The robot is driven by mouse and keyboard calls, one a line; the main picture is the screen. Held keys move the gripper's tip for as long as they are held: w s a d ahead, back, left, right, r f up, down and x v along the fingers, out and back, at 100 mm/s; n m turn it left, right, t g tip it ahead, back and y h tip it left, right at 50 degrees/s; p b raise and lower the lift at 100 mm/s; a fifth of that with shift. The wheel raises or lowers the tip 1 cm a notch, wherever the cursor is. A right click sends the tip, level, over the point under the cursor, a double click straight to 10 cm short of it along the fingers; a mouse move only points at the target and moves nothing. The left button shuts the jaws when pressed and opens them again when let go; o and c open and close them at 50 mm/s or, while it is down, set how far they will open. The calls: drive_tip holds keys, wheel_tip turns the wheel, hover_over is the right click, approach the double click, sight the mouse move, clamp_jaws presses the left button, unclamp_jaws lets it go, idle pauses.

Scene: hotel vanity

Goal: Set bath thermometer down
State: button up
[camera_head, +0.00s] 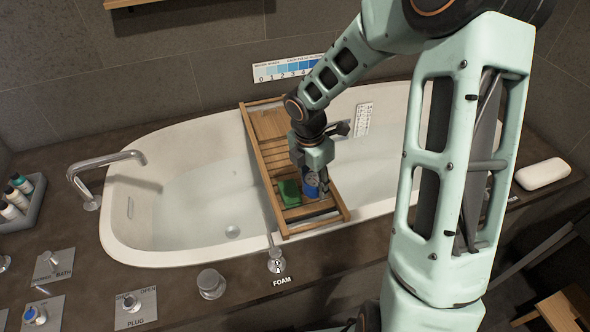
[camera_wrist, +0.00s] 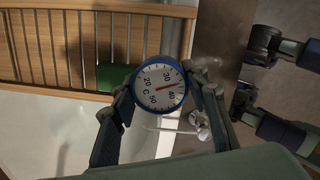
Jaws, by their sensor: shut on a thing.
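The bath thermometer is a round blue-rimmed dial with a white face and a red needle, seen in the wrist view (camera_wrist: 159,84). In the head view the thermometer (camera_head: 311,187) is a small blue shape at the near end of the wooden bath caddy (camera_head: 271,124). My gripper (camera_head: 311,177) is shut on the thermometer, with a finger on each side of its rim, as the wrist view also shows (camera_wrist: 161,88). A green block (camera_head: 289,193) lies on the caddy just left of the thermometer. I cannot tell whether the thermometer touches the caddy.
The caddy lies across the white bathtub (camera_head: 170,254), which holds water. A chrome faucet (camera_head: 105,160) stands at the left. A FOAM knob (camera_head: 276,262) sits close to the caddy's near end. A white soap-like bar (camera_head: 543,174) lies at right.

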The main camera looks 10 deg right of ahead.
sight(312, 191)
drive_tip(key=s+n, duration=0.1)
drive_tip(key=n, duration=0.1)
drive_tip(key=s+r+n+p, duration=0.1)
drive_tip(key=s+a+n+p, duration=0.1)
drive_tip(key=n, duration=0.1)
drive_tip(key=shift+a+r+n, duration=0.1)
drive_tip(key=shift+r+n, duration=0.2)
drive_tip(key=shift+r, duration=0.1)
drive_tip(key=w+d+f+n, duration=0.1)
drive_tip(key=w+f, duration=0.1)
drive_tip(key=w, duration=0.1)
drive_tip(key=w+d+f+n, duration=0.1)
drive_tip(key=w+f, duration=0.2)
drive_tip(key=w, duration=0.1)
drive_tip(key=w+d+f+n+b, duration=0.1)
drive_tip(key=w+f, duration=0.2)
drive_tip(key=shift+w+f+n+t+y, duration=0.25)
drive_tip(key=shift+w+n+t+y, duration=0.05)
drive_tip(key=shift+n+t+y, duration=0.1)
drive_tip(key=shift+w+f, duration=0.15)
drive_tip(key=shift+f, duration=0.05)
drive_tip(key=shift+w+f+b, duration=0.15)
drive_tip(key=shift+f+b, duration=0.1)
drive_tip(key=shift+f, duration=0.65)
drive_tip(key=shift+w+f+b, duration=0.1)
drive_tip(key=shift+f+b, duration=0.15)
drive_tip(key=shift+f, duration=0.6)
drive_tip(key=shift+f, duration=0.1)
